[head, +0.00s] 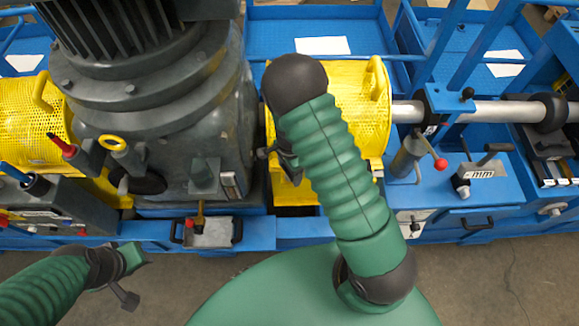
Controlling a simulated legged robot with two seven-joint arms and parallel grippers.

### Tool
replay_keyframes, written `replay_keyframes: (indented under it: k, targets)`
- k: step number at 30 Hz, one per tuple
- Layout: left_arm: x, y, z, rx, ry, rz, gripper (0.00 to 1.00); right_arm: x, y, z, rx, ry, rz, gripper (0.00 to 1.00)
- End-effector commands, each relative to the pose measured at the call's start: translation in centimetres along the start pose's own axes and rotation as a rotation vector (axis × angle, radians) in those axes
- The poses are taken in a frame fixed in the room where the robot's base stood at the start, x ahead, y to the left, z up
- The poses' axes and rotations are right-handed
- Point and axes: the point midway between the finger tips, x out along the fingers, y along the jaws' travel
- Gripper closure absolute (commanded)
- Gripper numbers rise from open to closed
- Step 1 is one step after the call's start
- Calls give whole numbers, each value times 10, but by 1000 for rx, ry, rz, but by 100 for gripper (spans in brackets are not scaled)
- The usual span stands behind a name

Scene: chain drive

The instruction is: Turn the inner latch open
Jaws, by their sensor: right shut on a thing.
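The yellow perforated guard (345,100) is closed over the shaft, right of the large grey motor housing. My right gripper (268,153) is at the guard's left edge, below my black wrist joint. It is shut on a small dark part there, which appears to be the inner latch; my arm and fingers hide most of it, so its angle cannot be told. My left gripper (134,277) is at the lower left, its fingers apart and empty, over the floor in front of the machine.
A yellow handle (376,78) stands on the guard's right side. A red-knobbed lever (440,164) and a grey block with a black handle (484,172) are to the right. A small grey box with a lever (208,232) is on the front edge. The floor in front is clear.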

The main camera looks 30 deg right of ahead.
Motion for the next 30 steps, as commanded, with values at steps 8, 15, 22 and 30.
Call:
replay_keyframes:
  k: [8,15,22,30]
  targets:
    - [-20,0,-5,0,0,0,64,-4,-2,0,249,2,-4,71]
    - [-30,0,-7,0,0,0,64,-3,-2,-1,422,1,-5,71]
    - [-36,0,-8,0,0,0,64,-2,-2,-1,520,1,-6,71]
    - [-37,0,-9,0,0,0,64,-1,-3,0,562,0,-7,71]
